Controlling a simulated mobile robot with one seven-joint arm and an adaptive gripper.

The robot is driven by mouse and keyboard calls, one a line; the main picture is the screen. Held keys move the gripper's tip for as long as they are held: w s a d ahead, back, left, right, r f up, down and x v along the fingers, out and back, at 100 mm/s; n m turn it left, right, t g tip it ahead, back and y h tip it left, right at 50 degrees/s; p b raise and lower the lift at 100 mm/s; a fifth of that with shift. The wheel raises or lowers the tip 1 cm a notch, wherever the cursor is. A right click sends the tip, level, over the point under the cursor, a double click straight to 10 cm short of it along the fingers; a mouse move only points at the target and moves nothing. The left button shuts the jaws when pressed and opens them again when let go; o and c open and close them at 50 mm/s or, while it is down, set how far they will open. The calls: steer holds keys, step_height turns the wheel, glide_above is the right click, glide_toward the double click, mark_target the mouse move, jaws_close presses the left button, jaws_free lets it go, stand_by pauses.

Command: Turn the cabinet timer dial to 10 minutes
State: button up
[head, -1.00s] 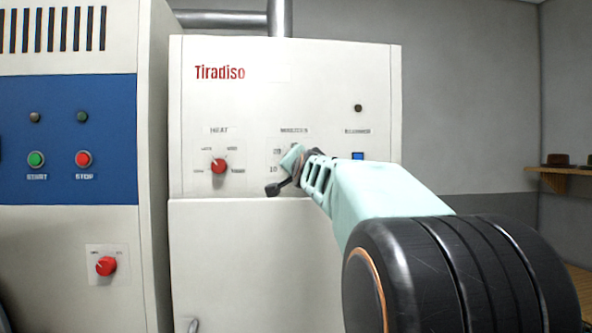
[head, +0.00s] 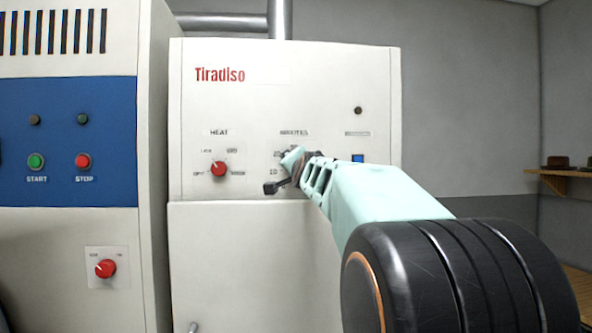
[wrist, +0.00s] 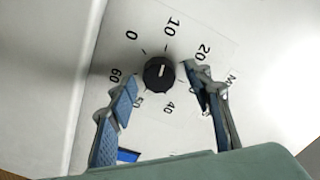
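The black timer dial (wrist: 159,73) shows in the wrist view, ringed by the numbers 0, 10, 20, 40 and 60. Its short white pointer line appears to point up toward the 10, as the picture is turned. My gripper (wrist: 161,78) is open, with one blue-grey finger on each side of the dial. Gaps show between the fingertips and the knob, and nothing is held. In the head view my gripper (head: 282,172) is in front of the cabinet (head: 230,115) and hides the timer dial.
A red HEAT dial (head: 218,169) is just left of my gripper on the same cabinet. A blue switch (head: 358,158) is to its right, behind my arm. A neighbouring machine (head: 65,115) with green and red buttons stands at the left.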

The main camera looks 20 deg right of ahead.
stand_by(0.3)
steer(key=r, duration=0.8)
steer(key=shift+a, duration=0.2)
steer(key=shift+d+r, duration=0.2)
steer(key=shift+r, duration=0.8)
